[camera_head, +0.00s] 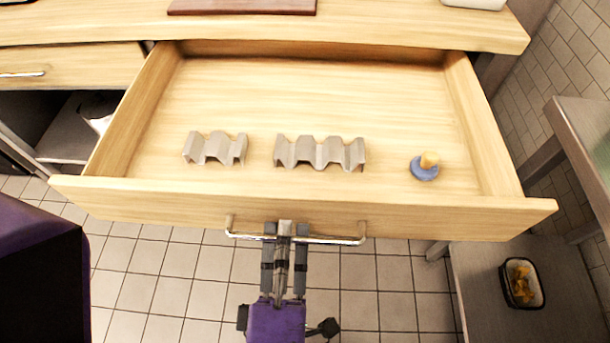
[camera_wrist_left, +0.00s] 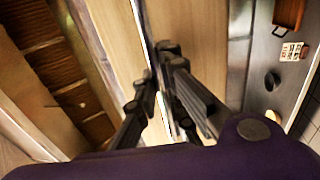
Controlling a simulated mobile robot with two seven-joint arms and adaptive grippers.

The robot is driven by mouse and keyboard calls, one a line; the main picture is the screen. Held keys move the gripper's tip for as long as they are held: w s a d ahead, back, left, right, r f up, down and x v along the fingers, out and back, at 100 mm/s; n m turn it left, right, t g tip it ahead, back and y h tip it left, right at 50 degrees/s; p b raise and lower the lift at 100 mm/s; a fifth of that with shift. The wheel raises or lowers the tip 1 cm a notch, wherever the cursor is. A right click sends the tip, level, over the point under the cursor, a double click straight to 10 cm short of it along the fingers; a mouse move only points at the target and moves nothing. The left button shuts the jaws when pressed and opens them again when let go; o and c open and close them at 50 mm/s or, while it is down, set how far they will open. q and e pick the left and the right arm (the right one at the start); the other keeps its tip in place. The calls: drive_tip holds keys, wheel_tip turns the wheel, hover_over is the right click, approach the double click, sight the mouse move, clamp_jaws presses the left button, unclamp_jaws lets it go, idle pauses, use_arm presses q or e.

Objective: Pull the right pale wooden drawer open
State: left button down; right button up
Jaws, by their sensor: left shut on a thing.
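The right pale wooden drawer (camera_head: 300,100) stands far out from under the counter in the head view. Its inside shows, with two grey zigzag racks (camera_head: 215,149) (camera_head: 320,153) and a small blue and yellow object (camera_head: 425,168) on its floor. A metal bar handle (camera_head: 338,240) runs along its front. My left gripper (camera_head: 285,232) is shut on the handle near its middle. In the left wrist view the gripper fingers (camera_wrist_left: 163,75) reach the pale drawer front. The exact grip on the bar is partly hidden by the fingers. My right gripper is not in view.
The left drawer (camera_head: 75,68) is shut, with an open shelf space below it. A brown board (camera_head: 242,7) lies on the counter top (camera_head: 400,28). A grey side table (camera_head: 580,130) stands at right. A dark dish with yellow pieces (camera_head: 521,284) is on a low grey surface.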

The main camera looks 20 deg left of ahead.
use_arm(q)
drive_tip(key=shift+s+d, duration=0.2)
drive_tip(key=shift+s, duration=0.5)
drive_tip(key=c, duration=2.1)
unclamp_jaws()
drive_tip(key=shift+s, duration=0.1)
